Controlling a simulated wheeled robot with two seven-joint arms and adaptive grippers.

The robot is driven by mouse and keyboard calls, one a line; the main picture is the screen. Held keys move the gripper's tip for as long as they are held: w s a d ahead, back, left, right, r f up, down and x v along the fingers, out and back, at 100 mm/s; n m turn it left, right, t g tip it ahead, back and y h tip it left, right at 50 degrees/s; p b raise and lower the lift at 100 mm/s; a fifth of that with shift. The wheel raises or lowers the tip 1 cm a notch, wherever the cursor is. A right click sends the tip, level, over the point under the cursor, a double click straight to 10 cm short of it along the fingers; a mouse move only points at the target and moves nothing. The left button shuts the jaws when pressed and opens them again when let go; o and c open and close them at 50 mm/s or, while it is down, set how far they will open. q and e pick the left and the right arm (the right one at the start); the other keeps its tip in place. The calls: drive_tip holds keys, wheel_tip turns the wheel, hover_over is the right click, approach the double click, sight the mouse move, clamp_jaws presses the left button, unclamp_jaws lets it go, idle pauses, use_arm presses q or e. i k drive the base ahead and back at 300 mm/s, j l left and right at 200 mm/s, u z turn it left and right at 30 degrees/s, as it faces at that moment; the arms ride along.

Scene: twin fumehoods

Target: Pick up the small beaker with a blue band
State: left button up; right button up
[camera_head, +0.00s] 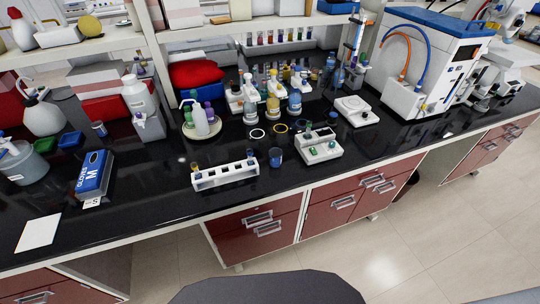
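A small beaker with blue on it (276,157) stands upright on the black bench top, near its front edge, between the white tube rack and a small white device. A second small cup-like vessel with some blue (100,129) stands further left, near the blue glove box. At this size I cannot make out a clear band on either one. Neither of my grippers is in view, and nothing touches either vessel.
A white tube rack (225,175) is left of the first beaker; a white device (319,146) is close on its right. Rings (257,133) and bottles (294,103) stand behind. The black bench top (150,185) is clear in front of the rack's left side.

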sight(275, 154)
drive_tip(key=l+u, duration=0.35)
drive_tip(key=l, duration=0.15)
drive_tip(key=l+u, duration=0.4)
drive_tip(key=l, duration=0.15)
drive_tip(key=l+u, duration=0.35)
drive_tip(key=l, duration=0.15)
